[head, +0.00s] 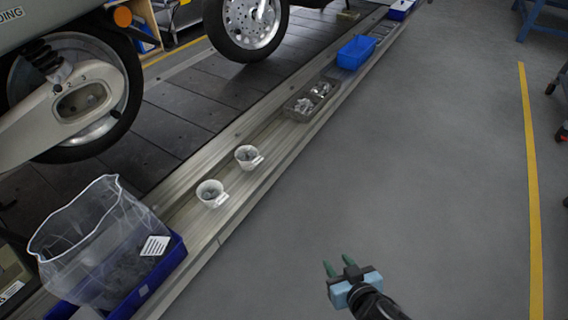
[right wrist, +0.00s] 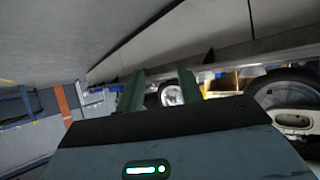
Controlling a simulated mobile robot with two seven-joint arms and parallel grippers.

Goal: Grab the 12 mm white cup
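Two white cups stand on the metal ledge of the conveyor in the head view. I cannot read which is the 12 mm one. My right gripper (head: 338,264) is over the grey floor, right of and nearer than the cups, well apart from them. Its two green fingers are apart with nothing between them, as the right wrist view also shows (right wrist: 162,75). No cup is discernible in the right wrist view. My left gripper is not in view.
A clear bag in a blue bin (head: 169,267) stands nearer on the ledge (head: 230,205). A grey tray with metal parts (head: 300,112) and a blue bin (head: 356,52) stand farther along. A motorcycle wheel (head: 245,25) rests on the slats. The floor (head: 420,150) is clear.

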